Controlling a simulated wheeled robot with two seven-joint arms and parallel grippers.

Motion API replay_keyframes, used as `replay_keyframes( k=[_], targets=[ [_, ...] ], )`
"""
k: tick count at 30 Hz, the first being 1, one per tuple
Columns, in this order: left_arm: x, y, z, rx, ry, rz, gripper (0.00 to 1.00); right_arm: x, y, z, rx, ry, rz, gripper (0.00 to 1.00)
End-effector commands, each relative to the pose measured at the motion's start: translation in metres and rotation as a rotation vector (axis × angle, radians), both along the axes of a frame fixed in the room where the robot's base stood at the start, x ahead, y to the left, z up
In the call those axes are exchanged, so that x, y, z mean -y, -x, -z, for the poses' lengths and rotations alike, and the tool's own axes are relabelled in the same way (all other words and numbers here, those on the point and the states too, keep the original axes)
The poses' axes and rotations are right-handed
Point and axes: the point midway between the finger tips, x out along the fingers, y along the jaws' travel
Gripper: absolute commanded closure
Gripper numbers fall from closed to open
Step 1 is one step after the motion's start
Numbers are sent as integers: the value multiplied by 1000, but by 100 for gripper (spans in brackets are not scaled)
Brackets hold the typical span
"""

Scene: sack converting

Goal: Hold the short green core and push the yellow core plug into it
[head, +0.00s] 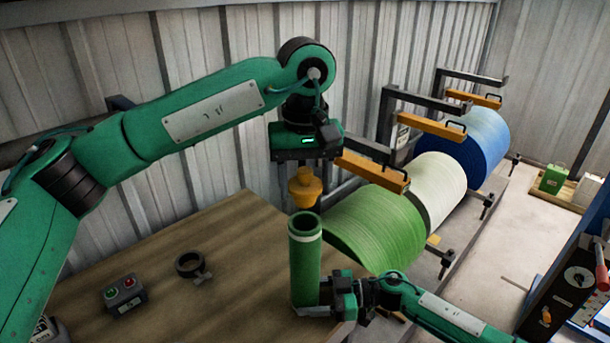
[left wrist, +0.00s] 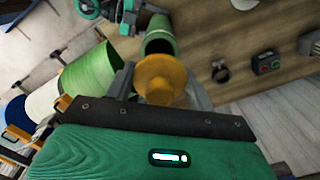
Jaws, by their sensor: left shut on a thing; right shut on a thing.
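The yellow core plug (head: 305,188) is held by my left gripper (head: 304,172), which is shut on it and points down. The plug hangs just above the open top of the short green core (head: 305,262), with a small gap between them. The core stands upright, and a pale band circles it near its top. My right gripper (head: 328,298) is shut on the core's lower part. In the left wrist view the plug (left wrist: 161,78) sits between the fingers, and the core (left wrist: 158,40) shows behind it with its dark opening partly hidden by the plug.
A wooden table (head: 215,245) carries a black ring clamp (head: 190,265) and a button box (head: 124,295) to the left of the core. Large green (head: 375,228), white (head: 437,185) and blue (head: 480,140) rolls stand behind to the right. A control panel (head: 575,280) is at far right.

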Motion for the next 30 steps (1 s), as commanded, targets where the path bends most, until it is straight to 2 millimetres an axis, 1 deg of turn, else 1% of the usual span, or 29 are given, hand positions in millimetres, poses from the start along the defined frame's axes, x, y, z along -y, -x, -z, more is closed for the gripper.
replay_keyframes(
  k=[30],
  targets=[
    [0,0,60,0,1,0,68,0,0,0,-1,0,0,55]
  ],
)
